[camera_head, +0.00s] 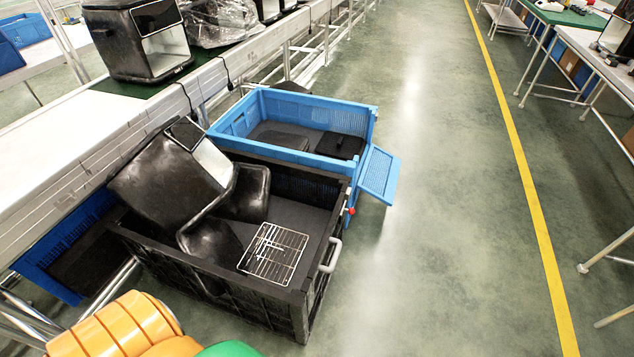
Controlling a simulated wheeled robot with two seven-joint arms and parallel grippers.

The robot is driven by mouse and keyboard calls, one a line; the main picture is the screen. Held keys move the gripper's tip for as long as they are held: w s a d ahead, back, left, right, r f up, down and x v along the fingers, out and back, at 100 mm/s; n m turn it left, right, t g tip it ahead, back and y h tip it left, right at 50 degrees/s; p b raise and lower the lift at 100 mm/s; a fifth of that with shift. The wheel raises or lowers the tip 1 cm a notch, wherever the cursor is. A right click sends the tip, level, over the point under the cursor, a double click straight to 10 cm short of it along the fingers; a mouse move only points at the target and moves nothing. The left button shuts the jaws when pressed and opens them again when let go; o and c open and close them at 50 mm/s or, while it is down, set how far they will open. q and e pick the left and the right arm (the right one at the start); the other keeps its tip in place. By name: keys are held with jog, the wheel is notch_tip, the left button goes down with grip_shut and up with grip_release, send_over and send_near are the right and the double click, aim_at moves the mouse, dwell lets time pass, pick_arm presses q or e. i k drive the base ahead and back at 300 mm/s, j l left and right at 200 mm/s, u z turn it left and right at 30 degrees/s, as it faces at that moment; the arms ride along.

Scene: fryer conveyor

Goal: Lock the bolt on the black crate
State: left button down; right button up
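The black crate (170,248) stands on the floor at the centre left. Its right end panel looks upright and carries a pale grey bar handle (331,255). A small red-tipped part (351,211), which looks like the bolt, sits at the crate's far right corner. It is too small to tell whether it is locked. Inside the crate are a tilted black fryer body (155,185), black fryer parts (212,250) and a wire rack (274,252). Neither of my grippers is in view.
A blue crate (300,102) with its side flap (379,175) swung outward stands just behind the black crate. The conveyor (75,135) runs along the left, carrying a black fryer (140,40). The floor right of the crates is clear up to the yellow line (515,150).

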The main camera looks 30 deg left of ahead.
aim_at(351, 211)
jog(key=u, duration=0.8)
